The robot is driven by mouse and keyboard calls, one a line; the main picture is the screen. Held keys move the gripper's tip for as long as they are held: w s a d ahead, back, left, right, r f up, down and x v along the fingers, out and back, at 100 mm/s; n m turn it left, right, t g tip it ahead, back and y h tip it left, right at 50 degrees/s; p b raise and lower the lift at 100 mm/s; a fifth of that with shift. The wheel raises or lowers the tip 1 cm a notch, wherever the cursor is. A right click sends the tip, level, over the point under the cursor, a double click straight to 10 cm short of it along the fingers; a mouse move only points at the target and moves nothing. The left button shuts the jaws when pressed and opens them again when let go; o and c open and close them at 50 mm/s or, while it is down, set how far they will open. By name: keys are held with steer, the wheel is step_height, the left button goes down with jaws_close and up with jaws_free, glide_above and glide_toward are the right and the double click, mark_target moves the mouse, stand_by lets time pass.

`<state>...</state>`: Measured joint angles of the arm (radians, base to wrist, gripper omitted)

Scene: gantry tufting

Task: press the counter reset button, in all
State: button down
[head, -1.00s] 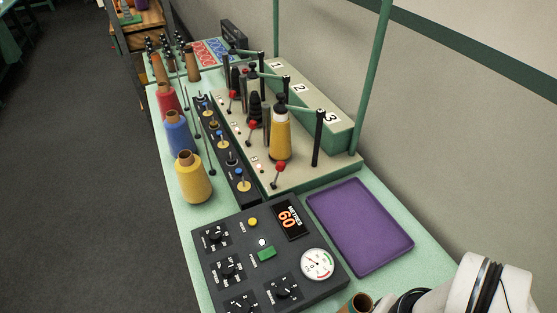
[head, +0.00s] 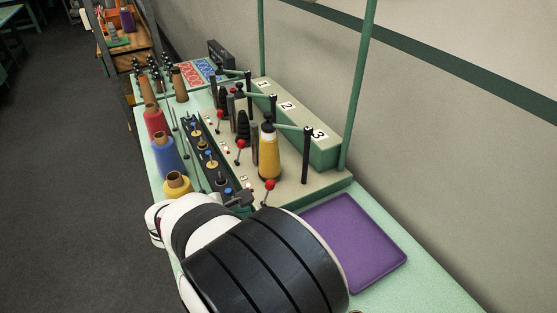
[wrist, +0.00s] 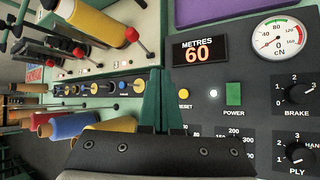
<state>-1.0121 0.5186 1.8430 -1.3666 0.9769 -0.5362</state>
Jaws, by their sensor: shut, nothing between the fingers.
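The yellow reset button (wrist: 183,94) shows in the wrist view on the dark control panel (wrist: 255,105), with the word RESET beside it. Above it the counter display (wrist: 200,52) reads METRES 60. My gripper (wrist: 161,134) is at the bottom edge of the wrist view, shut and empty, and looks apart from the button. The gap between them is hard to judge. In the head view my arm hides the panel and the button; a dark grey end part shows near the yellow cone.
A white light (wrist: 213,94) and a green power switch (wrist: 234,94) sit right of the button. Dials and a tension gauge (wrist: 281,38) are farther right. Yarn cones (head: 166,157), red-knobbed levers (head: 270,184) and a purple tray (head: 355,240) are close to my arm.

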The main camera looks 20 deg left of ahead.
steer(key=shift+s+a+f+n+y, duration=0.15)
steer(key=shift+a+n, duration=0.15)
steer(key=shift+a, duration=0.25)
steer(key=shift+s+a+f+n+y, duration=0.15)
steer(key=shift+a+n, duration=0.15)
steer(key=shift+a, duration=0.25)
steer(key=shift+w, duration=0.1)
steer(key=shift+f, duration=4.4)
steer(key=shift+d+f, duration=0.1)
steer(key=shift+f, duration=0.35)
steer(key=shift+f, duration=0.4)
steer(key=shift+r, duration=0.85)
